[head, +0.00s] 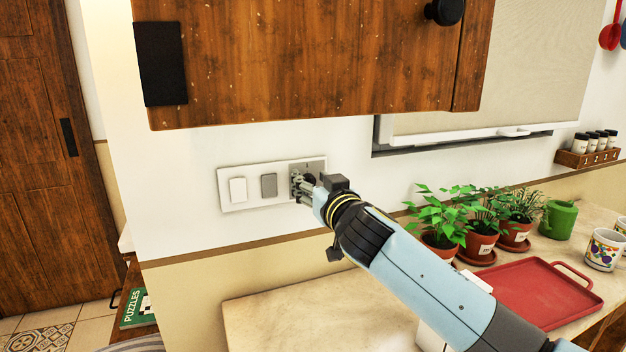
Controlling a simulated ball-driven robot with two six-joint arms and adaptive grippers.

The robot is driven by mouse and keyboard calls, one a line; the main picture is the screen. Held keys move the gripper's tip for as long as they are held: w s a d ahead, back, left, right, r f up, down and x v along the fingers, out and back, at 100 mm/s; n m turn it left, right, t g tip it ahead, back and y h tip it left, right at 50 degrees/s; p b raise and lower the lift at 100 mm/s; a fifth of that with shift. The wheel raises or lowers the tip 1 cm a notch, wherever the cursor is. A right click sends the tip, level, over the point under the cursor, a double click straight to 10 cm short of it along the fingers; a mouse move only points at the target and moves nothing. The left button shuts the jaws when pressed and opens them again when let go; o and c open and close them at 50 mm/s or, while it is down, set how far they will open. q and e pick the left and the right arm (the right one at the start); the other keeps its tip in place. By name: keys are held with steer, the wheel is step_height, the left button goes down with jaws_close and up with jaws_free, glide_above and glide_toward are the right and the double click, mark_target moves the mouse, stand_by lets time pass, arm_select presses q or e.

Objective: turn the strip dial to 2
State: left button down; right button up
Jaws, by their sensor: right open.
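A white wall plate (252,195) is mounted on the wall below the wooden cabinet. It carries a white switch (238,190), a grey switch (269,185) and, at its right end, a grey panel (318,165) with a dark round dial (310,179). My right gripper (303,186) is at the dial, with its fingers open over or right beside it. The fingers and wrist hide most of the dial, so its setting and any numbers cannot be read. I cannot tell whether the fingers touch it. My left gripper is not in view.
A wooden cabinet (310,60) overhangs the plate. The wall left of the plate is clear.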

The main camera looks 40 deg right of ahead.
steer(key=shift+c, duration=2.1)
jaws_close()
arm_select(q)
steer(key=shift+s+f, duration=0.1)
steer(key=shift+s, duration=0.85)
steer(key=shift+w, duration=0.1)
